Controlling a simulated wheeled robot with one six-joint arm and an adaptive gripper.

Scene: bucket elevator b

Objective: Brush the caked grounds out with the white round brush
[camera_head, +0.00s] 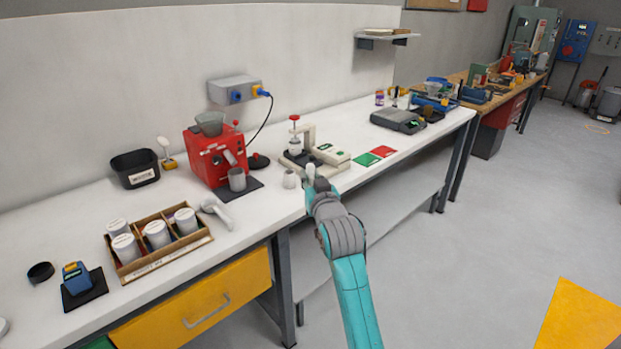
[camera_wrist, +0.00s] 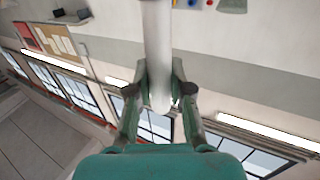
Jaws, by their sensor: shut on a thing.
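My gripper (camera_wrist: 160,98) is shut on a white rod (camera_wrist: 158,45), which runs from between the fingers to the top edge in the wrist view. Its far end is out of that view. In the head view, my gripper (camera_head: 313,184) is above the bench's front edge, with a small pale tip (camera_head: 310,171) showing beyond it. A white round-headed tool (camera_head: 163,142) stands in a yellow holder at the back of the bench. I cannot tell whether the held rod is a brush. The red grinder (camera_head: 205,168) stands left of my gripper. No caked grounds can be made out.
A grey cup (camera_head: 237,180) stands at the grinder's front. A pale handled tool (camera_head: 218,214) lies near the wooden tray (camera_head: 207,238) of white jars. A black bin (camera_head: 134,170) is at the back. A white-and-red press (camera_head: 294,140) stands close behind my gripper.

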